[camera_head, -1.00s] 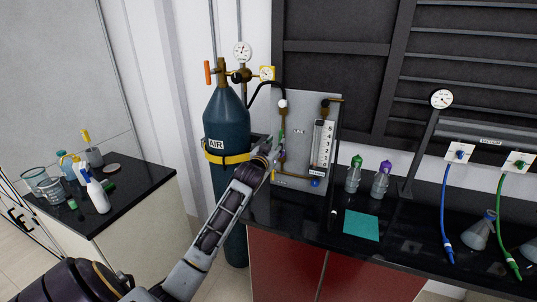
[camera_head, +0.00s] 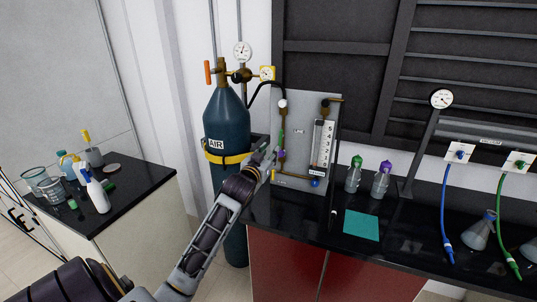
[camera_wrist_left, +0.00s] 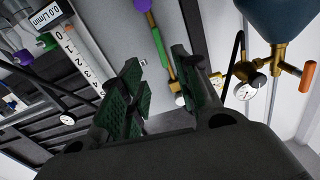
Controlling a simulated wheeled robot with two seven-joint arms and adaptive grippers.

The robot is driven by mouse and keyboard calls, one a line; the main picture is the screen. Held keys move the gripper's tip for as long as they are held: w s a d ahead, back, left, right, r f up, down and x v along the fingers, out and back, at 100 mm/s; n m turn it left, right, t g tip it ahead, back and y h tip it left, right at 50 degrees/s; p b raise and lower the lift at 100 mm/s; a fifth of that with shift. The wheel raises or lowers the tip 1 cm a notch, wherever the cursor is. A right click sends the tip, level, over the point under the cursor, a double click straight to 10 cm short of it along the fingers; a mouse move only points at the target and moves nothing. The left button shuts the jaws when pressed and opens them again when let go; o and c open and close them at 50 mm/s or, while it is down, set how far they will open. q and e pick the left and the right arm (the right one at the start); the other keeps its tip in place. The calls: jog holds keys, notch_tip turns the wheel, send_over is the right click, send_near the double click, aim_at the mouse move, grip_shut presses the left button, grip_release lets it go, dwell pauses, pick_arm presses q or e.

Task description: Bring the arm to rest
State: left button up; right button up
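My left arm comes in from the lower left in the head view. My left gripper (camera_head: 268,156) is at its end, in front of the grey flow panel and just right of the blue air cylinder (camera_head: 226,121). In the left wrist view the gripper (camera_wrist_left: 155,60) has its two green-padded fingers apart. Nothing is held between them. The panel's tubing with a green part (camera_wrist_left: 160,47) shows beyond the gap, and I cannot tell whether a finger touches it. My right gripper is not in view.
The grey panel (camera_head: 301,108) with its flow scale stands on the black bench (camera_head: 290,213). Two capped bottles, a teal mat (camera_head: 361,225) and flasks are to the right. A side table (camera_head: 140,182) with bottles and beakers is at left.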

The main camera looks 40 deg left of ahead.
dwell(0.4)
pick_arm(q)
jog(key=s+d+f+m+g+h, duration=0.1)
jog(key=s+d+f+g, duration=0.2)
jog(key=s+d+f, duration=0.4)
jog(key=s+d+f+m+g+h, duration=0.1)
jog(key=s+d+f+g, duration=0.3)
jog(key=f, duration=0.5)
jog(key=s+d+f+g+h, duration=0.1)
jog(key=s+d+f+g, duration=0.25)
jog(key=s+f, duration=0.45)
jog(key=s+d+f+m+g+h, duration=0.1)
jog(key=s+d+f+g, duration=0.15)
jog(key=s, duration=0.35)
jog(key=s+d+f+m+g, duration=0.1)
jog(key=s+d+f, duration=0.25)
jog(key=s, duration=0.25)
notch_tip(320, 180, down, 33)
jog(key=s+g, duration=0.1)
jog(key=s, duration=0.2)
jog(key=s+a+f, duration=0.1)
jog(key=s+f, duration=0.8)
jog(key=s, duration=0.2)
jog(key=s+a+f+g, duration=0.1)
jog(key=s+a+f, duration=0.1)
jog(key=s+f, duration=0.8)
jog(key=shift+s+a+g, duration=0.25)
jog(key=shift+s+g, duration=0.05)
jog(key=shift+s, duration=0.05)
